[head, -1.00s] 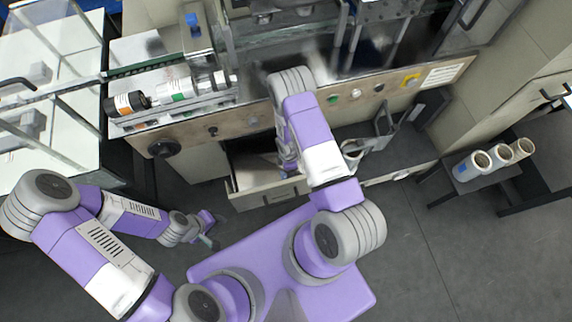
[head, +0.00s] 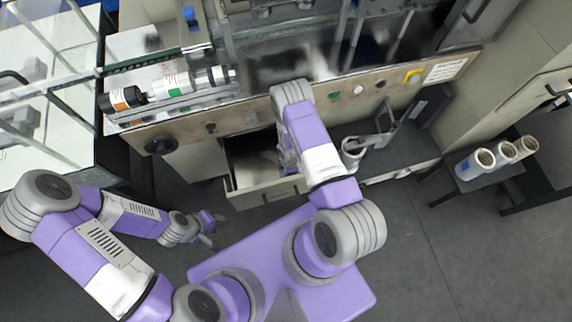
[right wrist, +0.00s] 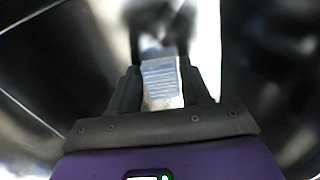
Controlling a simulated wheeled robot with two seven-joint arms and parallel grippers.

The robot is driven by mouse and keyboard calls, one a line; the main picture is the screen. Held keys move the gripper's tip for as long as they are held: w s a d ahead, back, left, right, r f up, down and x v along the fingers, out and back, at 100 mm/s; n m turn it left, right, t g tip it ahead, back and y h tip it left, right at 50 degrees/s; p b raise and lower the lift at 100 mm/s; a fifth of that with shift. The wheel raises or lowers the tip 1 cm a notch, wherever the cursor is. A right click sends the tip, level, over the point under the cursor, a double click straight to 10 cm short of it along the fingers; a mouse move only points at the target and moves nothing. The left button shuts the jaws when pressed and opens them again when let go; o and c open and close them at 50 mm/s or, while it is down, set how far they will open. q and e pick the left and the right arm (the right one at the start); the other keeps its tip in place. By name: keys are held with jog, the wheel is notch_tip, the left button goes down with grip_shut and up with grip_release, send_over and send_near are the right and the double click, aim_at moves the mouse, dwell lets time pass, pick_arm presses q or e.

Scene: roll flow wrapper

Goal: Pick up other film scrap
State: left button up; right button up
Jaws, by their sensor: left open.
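A pale piece with blue-grey stripes, which looks like the film scrap (right wrist: 162,83), lies between the two dark fingers of my right gripper (right wrist: 162,92) in the right wrist view. The fingers stand apart at its two sides; I cannot tell whether they press on it. In the head view my right arm reaches over the open drawer (head: 265,193) of the machine, and the arm hides most of its gripper and the scrap. My left gripper (head: 212,228) is open and empty, low over the floor left of the drawer.
Shiny metal walls surround the right gripper in its wrist view. The machine's button panel (head: 300,107) runs above the drawer. A pale cup-like container (head: 351,155) stands right of the right arm.

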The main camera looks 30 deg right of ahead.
jog(key=c, duration=0.6)
